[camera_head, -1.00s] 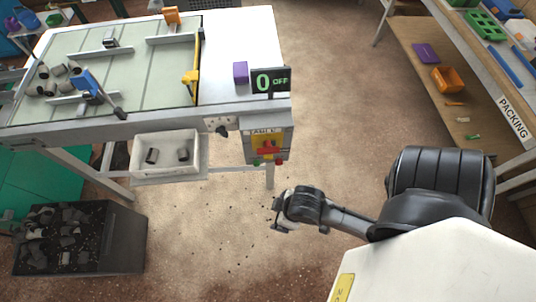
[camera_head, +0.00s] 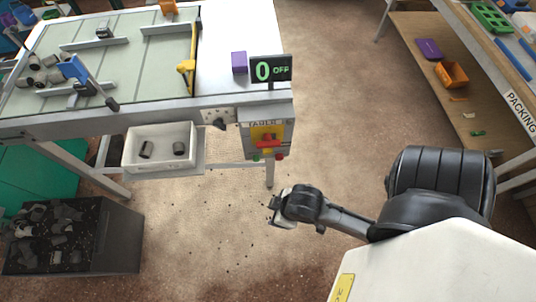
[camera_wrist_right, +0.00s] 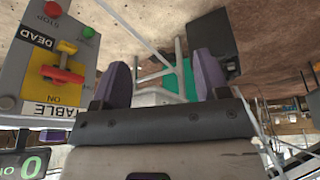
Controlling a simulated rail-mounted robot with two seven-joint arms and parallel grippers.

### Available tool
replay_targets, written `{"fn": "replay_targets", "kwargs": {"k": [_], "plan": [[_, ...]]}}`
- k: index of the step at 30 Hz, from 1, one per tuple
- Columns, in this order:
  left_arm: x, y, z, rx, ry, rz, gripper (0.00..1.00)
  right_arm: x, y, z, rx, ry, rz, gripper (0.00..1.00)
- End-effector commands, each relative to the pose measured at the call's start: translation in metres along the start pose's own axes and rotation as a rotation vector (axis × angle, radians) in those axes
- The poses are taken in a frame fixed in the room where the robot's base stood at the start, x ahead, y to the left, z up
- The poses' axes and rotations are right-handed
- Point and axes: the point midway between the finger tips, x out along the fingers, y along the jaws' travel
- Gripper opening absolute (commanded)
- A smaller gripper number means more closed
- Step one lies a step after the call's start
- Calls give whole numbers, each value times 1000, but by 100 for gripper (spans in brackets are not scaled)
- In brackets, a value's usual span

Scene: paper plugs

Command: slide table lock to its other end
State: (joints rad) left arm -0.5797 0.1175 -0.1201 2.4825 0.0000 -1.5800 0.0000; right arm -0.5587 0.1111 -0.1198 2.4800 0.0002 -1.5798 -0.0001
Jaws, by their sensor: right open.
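The table's control box (camera_head: 267,128) hangs at the front right corner of the table. It has a yellow panel with a red handle (camera_head: 267,139). In the right wrist view the box is upside down, with the red handle (camera_wrist_right: 62,75), a yellow lever piece (camera_wrist_right: 67,47) and labels DEAD, ON and TABLE. I cannot tell for certain which piece is the lock. My right gripper (camera_head: 274,209) is below the box, apart from it and empty. Its two purple-grey fingers stand apart in the wrist view (camera_wrist_right: 165,80). My left gripper is not in view.
A white tray (camera_head: 198,150) with dark plugs hangs left of the box. A dark bin (camera_head: 125,240) stands lower left.

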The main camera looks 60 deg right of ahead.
Motion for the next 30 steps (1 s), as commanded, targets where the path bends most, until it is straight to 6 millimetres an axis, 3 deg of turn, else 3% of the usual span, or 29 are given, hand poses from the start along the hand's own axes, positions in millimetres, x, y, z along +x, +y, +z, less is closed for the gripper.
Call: {"fn": "replay_targets", "kwargs": {"k": [1, 13, 17, 21, 24, 30], "plan": [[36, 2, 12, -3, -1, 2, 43, 35, -2, 8, 6, 8, -3, 68], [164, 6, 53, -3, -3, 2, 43, 167, -6, 31, 61, 37, 27, 68], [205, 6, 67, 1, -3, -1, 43, 213, 9, 40, 83, 42, 143, 68], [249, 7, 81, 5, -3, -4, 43, 258, 40, 46, 142, 77, 367, 68], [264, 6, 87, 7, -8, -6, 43, 264, 70, 45, 232, 145, 585, 68], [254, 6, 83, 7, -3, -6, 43, 220, 114, 28, 393, 416, 968, 68]]}}
